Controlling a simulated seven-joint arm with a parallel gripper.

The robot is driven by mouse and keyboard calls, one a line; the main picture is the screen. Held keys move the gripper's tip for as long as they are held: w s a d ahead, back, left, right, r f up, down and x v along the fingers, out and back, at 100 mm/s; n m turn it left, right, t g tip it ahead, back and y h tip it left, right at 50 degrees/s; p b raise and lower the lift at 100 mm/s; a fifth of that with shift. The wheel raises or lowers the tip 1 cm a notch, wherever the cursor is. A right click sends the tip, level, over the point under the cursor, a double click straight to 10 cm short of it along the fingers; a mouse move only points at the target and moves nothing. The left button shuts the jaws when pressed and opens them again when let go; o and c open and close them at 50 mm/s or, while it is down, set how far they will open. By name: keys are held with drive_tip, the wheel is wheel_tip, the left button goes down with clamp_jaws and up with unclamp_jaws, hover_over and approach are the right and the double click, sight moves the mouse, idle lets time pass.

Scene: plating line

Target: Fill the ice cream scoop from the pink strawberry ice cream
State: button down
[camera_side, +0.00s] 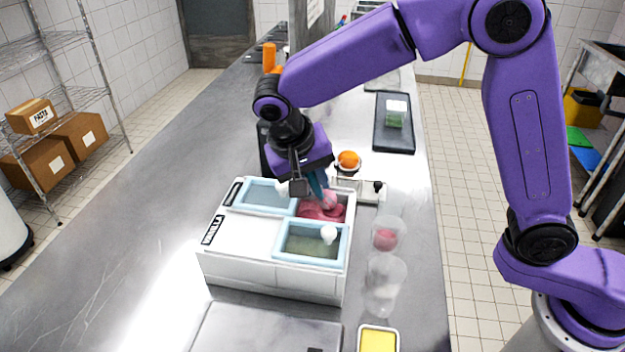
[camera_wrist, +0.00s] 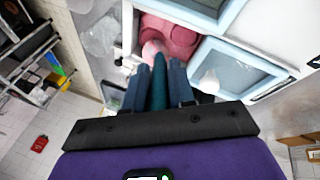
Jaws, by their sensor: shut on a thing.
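My gripper (camera_side: 310,178) is shut on the teal handle of the ice cream scoop (camera_side: 317,186). The handle also shows between my two fingers (camera_wrist: 158,68) in the wrist view. The scoop points down into the uncovered compartment of the white ice cream box (camera_side: 235,262). A light pink, rounded mass (camera_side: 328,199) is at the scoop's head; it also shows in the wrist view (camera_wrist: 152,48). The pink strawberry ice cream (camera_side: 312,213) lies in that compartment, with an uneven surface. The scoop's head is at or just over it; I cannot tell whether they touch.
A blue-framed lid with a white knob (camera_side: 329,234) covers the front compartment; another blue-framed lid (camera_side: 262,194) lies behind left. A clear cup with something pink (camera_side: 385,240) and further clear cups (camera_side: 383,290) stand to the right. A dark tray (camera_side: 408,143) lies farther back.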

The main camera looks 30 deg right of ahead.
drive_tip(key=shift+r, duration=4.45)
